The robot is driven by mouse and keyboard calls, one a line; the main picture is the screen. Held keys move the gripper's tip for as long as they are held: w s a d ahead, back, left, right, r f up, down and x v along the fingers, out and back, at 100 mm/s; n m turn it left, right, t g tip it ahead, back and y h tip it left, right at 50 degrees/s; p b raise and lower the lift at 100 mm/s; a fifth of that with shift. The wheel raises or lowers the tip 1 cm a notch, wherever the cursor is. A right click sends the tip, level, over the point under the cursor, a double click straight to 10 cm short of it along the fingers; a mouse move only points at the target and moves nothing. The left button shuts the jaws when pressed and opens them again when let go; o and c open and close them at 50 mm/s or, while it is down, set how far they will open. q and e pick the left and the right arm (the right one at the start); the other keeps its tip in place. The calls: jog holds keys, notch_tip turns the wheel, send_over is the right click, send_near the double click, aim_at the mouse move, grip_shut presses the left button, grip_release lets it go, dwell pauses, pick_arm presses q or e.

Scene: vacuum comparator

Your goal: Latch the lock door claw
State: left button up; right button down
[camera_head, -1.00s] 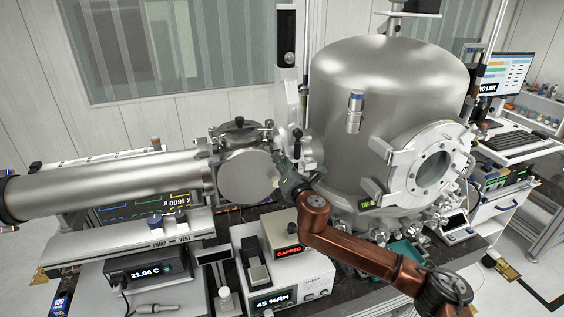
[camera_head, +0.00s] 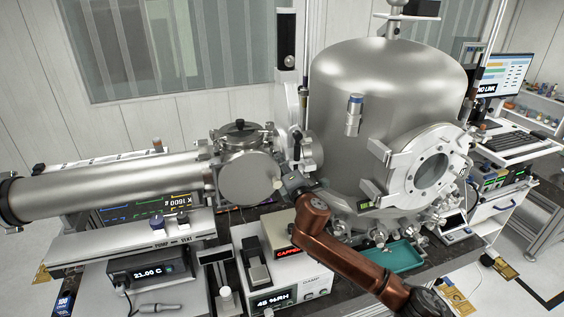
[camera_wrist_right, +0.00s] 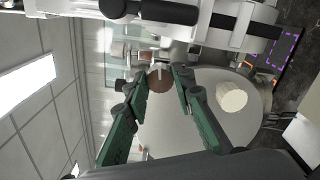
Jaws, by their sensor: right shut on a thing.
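The round metal lock door (camera_head: 246,179) sits flat against the side port of the horizontal tube in the head view. Its pale disc (camera_wrist_right: 205,125) fills the lower right of the right wrist view, with a cream cylindrical knob (camera_wrist_right: 232,97) on it. My right gripper (camera_wrist_right: 160,74) has its green fingers shut on a round brown knob (camera_wrist_right: 160,81), which seems to belong to the door claw. In the head view my right gripper (camera_head: 287,184) is at the door's right edge, and the claw is too small to make out. My left gripper is not in view.
The large steel chamber (camera_head: 385,85) with its round window stands right of the door. A teal tray (camera_head: 398,256) lies under the chamber.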

jog(key=m+p, duration=0.3)
jog(key=m, duration=0.9)
jog(key=shift+f, duration=0.15)
dwell(0.3)
jog(key=c, duration=1.6)
grip_release()
jog(key=v, duration=1.2)
